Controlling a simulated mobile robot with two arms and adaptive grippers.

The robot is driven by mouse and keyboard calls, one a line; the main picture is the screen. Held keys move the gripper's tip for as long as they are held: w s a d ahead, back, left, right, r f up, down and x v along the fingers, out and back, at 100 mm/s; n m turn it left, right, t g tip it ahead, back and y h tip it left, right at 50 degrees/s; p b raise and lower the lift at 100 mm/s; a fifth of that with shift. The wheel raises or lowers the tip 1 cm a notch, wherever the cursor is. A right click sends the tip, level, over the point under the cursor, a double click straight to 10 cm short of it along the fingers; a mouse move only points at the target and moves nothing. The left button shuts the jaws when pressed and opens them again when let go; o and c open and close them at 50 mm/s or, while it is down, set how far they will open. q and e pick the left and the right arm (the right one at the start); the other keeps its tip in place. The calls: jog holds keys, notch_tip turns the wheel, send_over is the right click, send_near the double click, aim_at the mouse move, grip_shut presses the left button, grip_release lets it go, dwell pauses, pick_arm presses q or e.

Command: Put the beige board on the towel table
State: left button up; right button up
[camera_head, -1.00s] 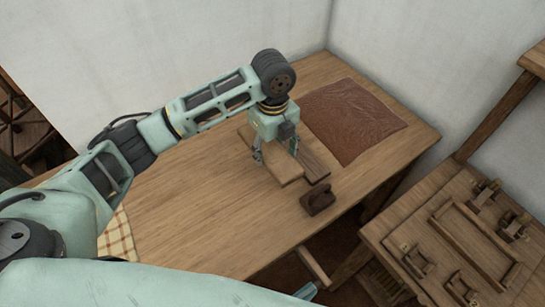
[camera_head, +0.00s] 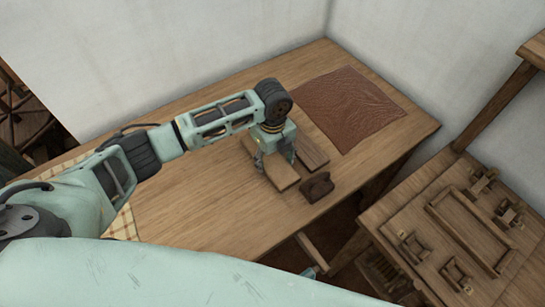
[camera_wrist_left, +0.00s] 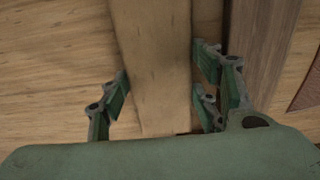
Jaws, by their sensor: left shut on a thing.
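The beige board (camera_head: 284,179) lies flat on the large wooden table (camera_head: 205,212), partly hidden under my left gripper. My left gripper (camera_head: 275,163) points down over the board's middle and is shut on it. In the left wrist view, the board (camera_wrist_left: 155,75) runs lengthwise between the fingers (camera_wrist_left: 163,98). A checked towel (camera_head: 123,224) lies at the table's left end, partly hidden by my arm. My right gripper cannot be made out.
A darker board (camera_head: 311,154) lies close beside the beige one, right of my gripper. A small dark wooden block (camera_head: 317,187) stands near the table's front edge. A brown mat (camera_head: 349,108) covers the right part. A second bench (camera_head: 393,222) with wooden parts stands at right.

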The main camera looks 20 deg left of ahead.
aim_at(273, 161)
pick_arm(q)
jog(key=o, duration=1.3)
jog(key=shift+f, duration=0.15)
notch_tip(273, 161, up, 12)
jog(key=shift+r+b, duration=0.2)
jog(key=shift+b, duration=0.25)
